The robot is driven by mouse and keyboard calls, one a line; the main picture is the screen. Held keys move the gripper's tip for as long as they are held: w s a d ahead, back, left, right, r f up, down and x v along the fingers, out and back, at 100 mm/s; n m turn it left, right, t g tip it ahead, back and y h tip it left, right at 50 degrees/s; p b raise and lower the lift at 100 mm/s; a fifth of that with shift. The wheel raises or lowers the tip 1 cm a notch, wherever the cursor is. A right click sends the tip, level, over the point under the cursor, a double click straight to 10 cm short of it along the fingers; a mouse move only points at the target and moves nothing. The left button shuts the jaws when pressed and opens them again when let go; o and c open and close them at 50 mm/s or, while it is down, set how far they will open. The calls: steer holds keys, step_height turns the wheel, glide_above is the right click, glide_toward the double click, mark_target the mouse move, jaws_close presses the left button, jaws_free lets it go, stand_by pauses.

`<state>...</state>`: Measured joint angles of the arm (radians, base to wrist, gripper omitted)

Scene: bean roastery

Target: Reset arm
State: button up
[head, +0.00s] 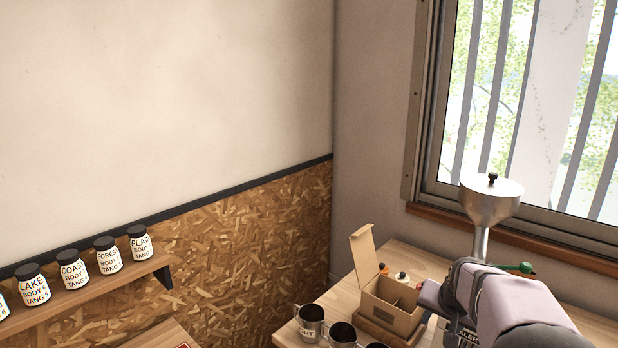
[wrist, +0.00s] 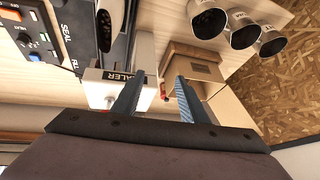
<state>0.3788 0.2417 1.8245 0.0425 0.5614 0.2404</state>
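My gripper (wrist: 161,82) is in the wrist view, its two blue-grey fingers apart with nothing held between them. Beyond the fingertips are a white box-shaped device marked "...ALER" (wrist: 98,78) on the left and a brown cardboard box (wrist: 192,54) on the right. In the head view my arm (head: 515,305) reaches in from the lower right. The cardboard box (head: 388,312) stands there with its lid up, just left of my arm. My fingers cannot be made out clearly in that view.
Metal cups (head: 310,322) stand in front of the box on the wooden table (head: 345,292). A metal funnel (head: 491,203) rises behind my arm near the window. Labelled jars (head: 107,256) line a wall shelf (head: 95,296) at left. The space above the table's left part is clear.

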steer(key=s+a+f+n+g+y+b, duration=0.1)
steer(key=s+a+f+n+g, duration=0.1)
steer(key=s+a+f, duration=0.55)
steer(key=s+a+f+n+g+b, duration=0.25)
steer(key=s+a, duration=0.25)
steer(key=s, duration=0.5)
steer(key=s+a+f+n+g+y+b, duration=0.1)
steer(key=s+a+f+n, duration=0.2)
steer(key=s+a+f, duration=0.4)
step_height(320, 180, down, 33)
steer(key=s+d+b, duration=0.1)
steer(key=b, duration=3.3)
steer(key=shift+s, duration=0.15)
